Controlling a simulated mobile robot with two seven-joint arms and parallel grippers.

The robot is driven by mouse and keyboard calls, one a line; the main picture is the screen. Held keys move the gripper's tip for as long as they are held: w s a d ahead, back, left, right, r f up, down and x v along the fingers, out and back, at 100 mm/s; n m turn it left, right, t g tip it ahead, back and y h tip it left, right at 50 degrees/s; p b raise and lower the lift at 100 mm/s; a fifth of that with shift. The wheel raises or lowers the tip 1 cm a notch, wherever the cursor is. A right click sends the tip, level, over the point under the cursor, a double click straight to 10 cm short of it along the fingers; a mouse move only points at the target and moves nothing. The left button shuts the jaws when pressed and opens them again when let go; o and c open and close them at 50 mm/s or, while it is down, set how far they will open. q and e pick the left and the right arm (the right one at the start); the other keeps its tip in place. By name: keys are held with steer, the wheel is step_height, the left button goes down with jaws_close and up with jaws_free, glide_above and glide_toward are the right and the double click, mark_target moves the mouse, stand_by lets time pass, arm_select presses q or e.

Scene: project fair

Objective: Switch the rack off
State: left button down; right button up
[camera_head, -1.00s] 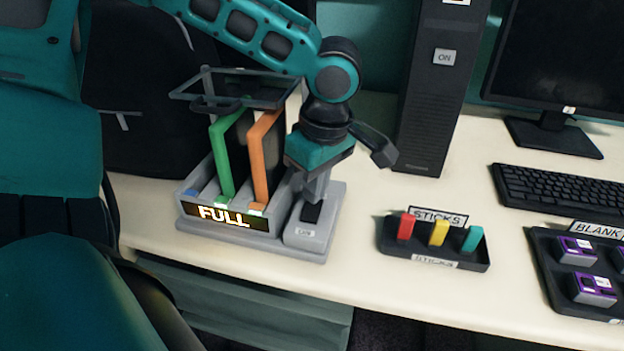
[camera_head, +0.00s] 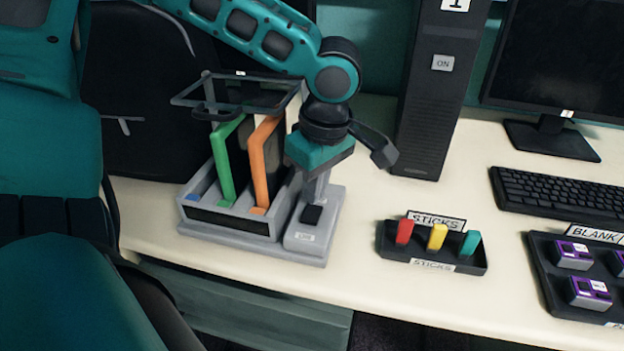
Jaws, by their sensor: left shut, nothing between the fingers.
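The rack (camera_head: 188,211) is a grey stand on the table, holding a green (camera_head: 222,160) and an orange upright piece (camera_head: 259,165). Its front display (camera_head: 228,220) is dark. At its right side is a grey block with a black rocker switch (camera_head: 312,214) and a small label below it. My left gripper (camera_head: 318,190) is shut and empty, pointing down just above and behind the switch; I cannot tell whether it touches. My right gripper is not in view.
A black tray (camera_head: 432,262) labelled STICKS holds red, yellow and teal sticks. A tray labelled BLANK (camera_head: 548,290) with purple items is at the right. A dark tower (camera_head: 425,120) marked ON, a monitor (camera_head: 560,60) and keyboard (camera_head: 560,198) stand behind. The table front is clear.

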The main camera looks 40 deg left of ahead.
mark_target(315, 209)
arm_select(q)
step_height(315, 209, up, 3)
steer(key=shift+r+p, duration=0.15)
steer(key=shift+p, duration=1.05)
step_height(315, 209, up, 2)
steer(key=shift+r+p, duration=0.1)
steer(key=shift+p, duration=0.8)
